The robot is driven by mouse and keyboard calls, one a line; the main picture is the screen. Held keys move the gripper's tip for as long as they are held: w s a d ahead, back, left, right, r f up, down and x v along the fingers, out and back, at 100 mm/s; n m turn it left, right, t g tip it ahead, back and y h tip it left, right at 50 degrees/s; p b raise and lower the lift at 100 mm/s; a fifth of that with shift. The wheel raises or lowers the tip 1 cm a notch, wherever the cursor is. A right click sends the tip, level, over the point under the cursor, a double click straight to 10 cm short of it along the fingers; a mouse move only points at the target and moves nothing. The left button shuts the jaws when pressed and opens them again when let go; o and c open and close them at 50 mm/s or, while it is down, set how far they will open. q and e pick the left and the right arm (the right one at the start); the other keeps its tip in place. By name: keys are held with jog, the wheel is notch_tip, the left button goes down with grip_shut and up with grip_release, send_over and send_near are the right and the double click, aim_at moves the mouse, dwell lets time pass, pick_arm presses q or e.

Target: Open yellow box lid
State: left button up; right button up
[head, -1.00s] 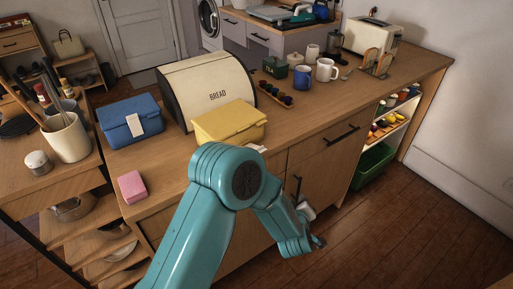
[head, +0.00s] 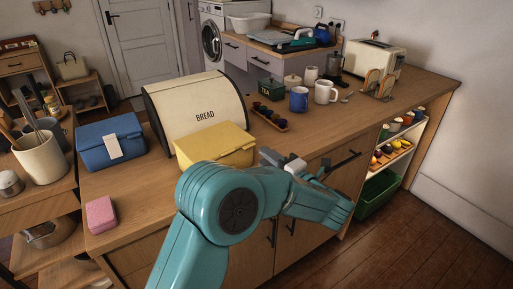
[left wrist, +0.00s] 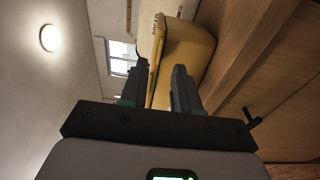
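The yellow box (head: 214,146) stands on the wooden counter in front of the bread bin, with its lid down. In the left wrist view the yellow box (left wrist: 185,52) lies just beyond the fingertips, turned sideways in the picture. My left gripper (head: 281,160) is at the box's right front side in the head view, near the counter edge. Its two fingers (left wrist: 160,80) are spread apart with nothing held between them. Touch between fingers and box cannot be told. My teal left arm hides the lower front of the box in the head view. My right gripper is not in view.
The cream bread bin (head: 200,107) is right behind the yellow box. A blue box (head: 110,142) and a pink block (head: 101,214) are to the left. A tray of small items (head: 269,118), a blue mug (head: 299,99) and a white mug (head: 325,91) stand to the right.

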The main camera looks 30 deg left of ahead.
aim_at(251, 147)
pick_arm(q)
jog(key=x, duration=0.5)
jog(key=shift+a, duration=0.25)
jog(key=shift+c, duration=0.3)
grip_shut()
jog(key=shift+p, duration=0.3)
dwell(0.6)
